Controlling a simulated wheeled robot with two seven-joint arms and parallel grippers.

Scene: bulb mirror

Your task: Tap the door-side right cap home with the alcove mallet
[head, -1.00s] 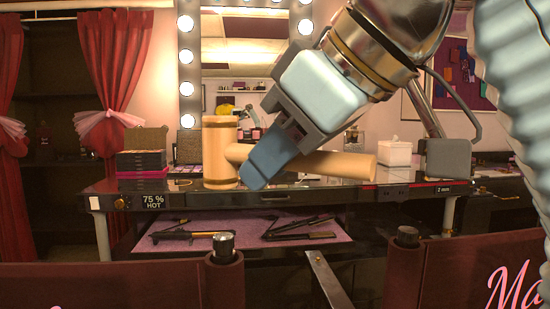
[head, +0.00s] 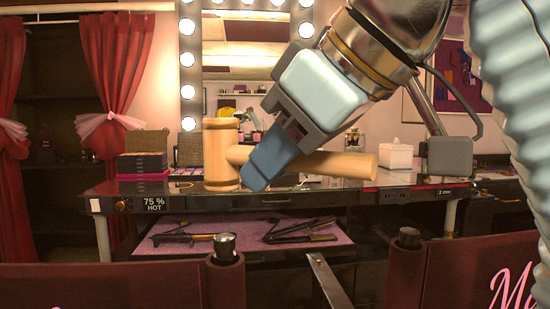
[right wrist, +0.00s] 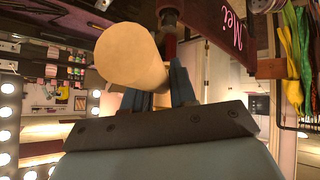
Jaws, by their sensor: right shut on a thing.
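My right gripper (head: 264,168) is shut on the handle of a pale wooden mallet (head: 221,155). The mallet's head is upright at the left and its handle runs right, in the air in front of the counter. In the right wrist view the round handle end (right wrist: 130,57) shows by the fingers. Below, a dark cap with a pale top (head: 224,244) stands on the right post of the left chair back. Another dark cap (head: 408,237) is on the left post of the right chair back. Neither touches the mallet. My left gripper is out of view.
Two dark red chair backs (head: 120,288) stand in front, with a gap between them. Behind is a black counter (head: 290,202) with a lower shelf of hot irons, and a bulb-lit mirror. Red curtains (head: 107,80) flank dark shelves at the left.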

